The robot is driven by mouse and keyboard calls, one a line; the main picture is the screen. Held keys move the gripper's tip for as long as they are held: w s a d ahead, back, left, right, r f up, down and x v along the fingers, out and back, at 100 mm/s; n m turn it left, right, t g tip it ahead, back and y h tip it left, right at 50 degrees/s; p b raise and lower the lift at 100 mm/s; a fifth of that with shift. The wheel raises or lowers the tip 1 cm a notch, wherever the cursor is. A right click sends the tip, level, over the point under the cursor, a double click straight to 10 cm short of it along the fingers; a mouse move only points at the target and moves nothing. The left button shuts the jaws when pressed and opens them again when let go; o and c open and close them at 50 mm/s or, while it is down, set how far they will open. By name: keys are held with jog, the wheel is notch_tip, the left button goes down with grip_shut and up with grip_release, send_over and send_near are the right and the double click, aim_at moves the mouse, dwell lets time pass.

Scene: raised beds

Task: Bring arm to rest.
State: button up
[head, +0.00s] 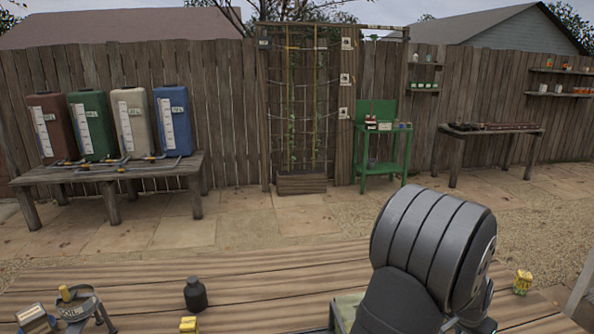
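A large dark grey ribbed part of my own arm rises at the lower right of the head view, above the near wooden table (270,275). My gripper does not show in this view, so whether it is open or shut and whether it holds anything is hidden. The arm part covers some of the table's right side.
On the near table are a dark bottle (195,294), a small yellow box (189,324), another yellow item (522,282) and a sieve-like tool (78,308). Several coloured tanks stand on a bench (120,172) behind, near a trellis (303,110) and green stand (384,155).

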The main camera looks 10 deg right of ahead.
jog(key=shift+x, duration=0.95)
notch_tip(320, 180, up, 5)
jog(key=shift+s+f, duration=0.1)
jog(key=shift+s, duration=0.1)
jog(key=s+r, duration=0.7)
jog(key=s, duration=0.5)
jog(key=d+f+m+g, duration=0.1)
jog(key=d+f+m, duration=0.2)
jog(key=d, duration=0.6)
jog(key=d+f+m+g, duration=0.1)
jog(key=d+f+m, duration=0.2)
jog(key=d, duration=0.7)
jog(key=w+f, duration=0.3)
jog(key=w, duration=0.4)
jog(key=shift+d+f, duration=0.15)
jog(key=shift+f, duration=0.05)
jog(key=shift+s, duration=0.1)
